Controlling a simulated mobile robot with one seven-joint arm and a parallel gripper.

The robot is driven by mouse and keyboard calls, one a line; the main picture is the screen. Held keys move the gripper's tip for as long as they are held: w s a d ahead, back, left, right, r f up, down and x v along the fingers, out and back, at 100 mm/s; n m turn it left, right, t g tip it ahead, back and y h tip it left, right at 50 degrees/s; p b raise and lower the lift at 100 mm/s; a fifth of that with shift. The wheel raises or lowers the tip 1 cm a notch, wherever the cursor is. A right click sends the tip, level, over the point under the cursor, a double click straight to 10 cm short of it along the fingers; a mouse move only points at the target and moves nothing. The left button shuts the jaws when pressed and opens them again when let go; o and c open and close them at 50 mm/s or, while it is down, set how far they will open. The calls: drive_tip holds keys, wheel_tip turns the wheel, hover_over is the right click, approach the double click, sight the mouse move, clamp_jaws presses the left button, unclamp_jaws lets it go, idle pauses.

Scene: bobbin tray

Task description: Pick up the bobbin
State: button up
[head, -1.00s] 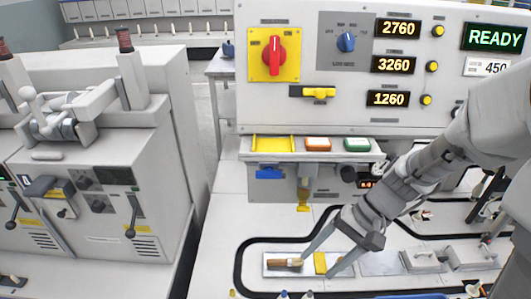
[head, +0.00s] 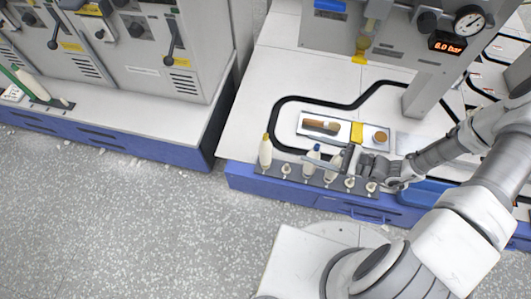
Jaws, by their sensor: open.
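Three pale bobbins stand upright on a grey peg strip (head: 298,179) along the front edge of the bench. The left bobbin (head: 265,152) has a yellow top and stands apart. The middle bobbin (head: 311,158) has a blue top. The right bobbin (head: 333,168) is partly hidden by my gripper. My gripper (head: 332,158) reaches in from the right with its jaws open, close around or above the right bobbin. I cannot tell whether a finger touches a bobbin. Several short pegs on the strip are bare.
Behind the strip lies a tray (head: 343,138) with a brown-handled brush (head: 321,126), a yellow block (head: 357,132) and a round brown-topped piece (head: 381,136). A blue bin (head: 425,192) sits to the right. Grey machines (head: 140,50) stand at the left. The floor in front is clear.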

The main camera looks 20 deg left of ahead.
sight(267, 141)
drive_tip(key=a+f+m+t+b, duration=0.3)
drive_tip(key=f+m+t, duration=0.4)
drive_tip(key=f, duration=0.5)
drive_tip(key=shift+m+g, duration=0.3)
drive_tip(key=shift+g, duration=0.1)
drive_tip(key=b+x, duration=0.1)
drive_tip(key=x, duration=0.2)
drive_tip(key=b+x, duration=0.1)
drive_tip(key=x, duration=0.3)
drive_tip(key=s+x, duration=0.1)
drive_tip(key=x, duration=0.2)
drive_tip(key=shift+w+a+b, duration=0.2)
drive_tip(key=shift+a+b, duration=0.2)
drive_tip(key=shift+a, duration=0.2)
drive_tip(key=b+x, duration=0.2)
drive_tip(key=x, duration=0.4)
drive_tip(key=shift+w+r+b, duration=0.2)
drive_tip(key=shift+b, duration=0.1)
clamp_jaws()
